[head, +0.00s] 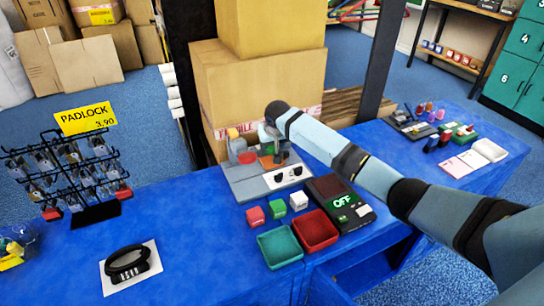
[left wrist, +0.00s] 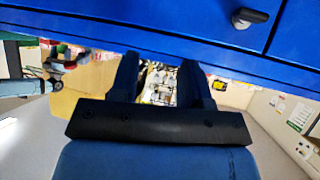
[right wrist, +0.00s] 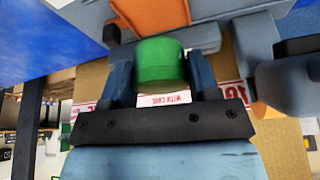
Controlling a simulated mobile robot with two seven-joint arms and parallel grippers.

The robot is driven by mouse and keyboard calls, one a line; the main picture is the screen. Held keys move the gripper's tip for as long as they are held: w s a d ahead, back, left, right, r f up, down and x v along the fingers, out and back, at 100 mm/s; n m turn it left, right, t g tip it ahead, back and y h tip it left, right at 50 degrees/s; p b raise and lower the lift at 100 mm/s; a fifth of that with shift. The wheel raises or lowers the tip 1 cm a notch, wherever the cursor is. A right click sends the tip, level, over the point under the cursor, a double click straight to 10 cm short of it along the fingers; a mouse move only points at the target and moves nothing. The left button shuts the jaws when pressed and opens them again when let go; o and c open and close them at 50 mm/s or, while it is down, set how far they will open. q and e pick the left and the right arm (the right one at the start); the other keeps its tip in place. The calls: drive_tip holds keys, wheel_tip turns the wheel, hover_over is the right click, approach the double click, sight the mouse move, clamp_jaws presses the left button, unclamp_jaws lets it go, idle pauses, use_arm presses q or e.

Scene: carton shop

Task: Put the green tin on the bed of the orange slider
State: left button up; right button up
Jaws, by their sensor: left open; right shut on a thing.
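The green tin (right wrist: 160,62) is between the two fingers of my right gripper (right wrist: 160,82), which is shut on it. In the right wrist view the orange slider (right wrist: 150,12) lies just past the tin; I cannot tell whether they touch. In the head view my right gripper (head: 275,146) is over the grey fixture (head: 248,186), by the orange slider (head: 268,162); the tin is hard to make out there. My left gripper (left wrist: 160,84) is open and empty in the left wrist view, below a blue drawer front. It is not in the head view.
On the blue counter (head: 200,215) are a red tray (head: 316,232), a green tray (head: 280,247), a device reading OFF (head: 345,203) and small cubes. A padlock rack (head: 75,175) stands at left. Large cartons (head: 260,80) rise behind the fixture.

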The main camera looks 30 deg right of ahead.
drive_tip(key=shift+f+b, duration=0.35)
drive_tip(key=shift+f, duration=1.9)
drive_tip(key=shift+f, duration=0.1)
drive_tip(key=o, duration=0.7)
drive_tip(key=p+v, duration=0.2)
drive_tip(key=v, duration=1)
